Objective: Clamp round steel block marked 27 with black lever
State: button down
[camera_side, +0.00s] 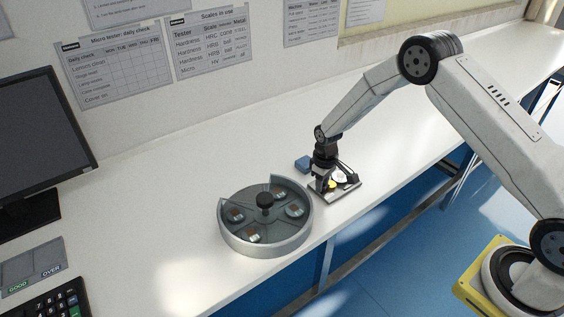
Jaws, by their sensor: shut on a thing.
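My gripper (322,184) is low over the left part of a small flat plate (348,190) near the bench's front edge. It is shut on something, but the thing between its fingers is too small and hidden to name. A pale round piece (340,177) sits on the plate just right of the fingers, with a small yellow part (332,185) beside it. A dark bar (348,169) slants right of the gripper; I cannot tell whether it is the black lever. No marking 27 is readable.
A round grey tray (265,246) with a black centre knob (264,200) and several small pieces stands left of the plate. A monitor (40,150) and a keypad (52,303) are at far left. The bench behind is clear.

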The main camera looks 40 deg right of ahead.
dwell(0.3)
jog(key=shift+c, duration=2.2)
grip_release()
jog(key=shift+r, duration=0.15)
jog(key=shift+r, duration=3.8)
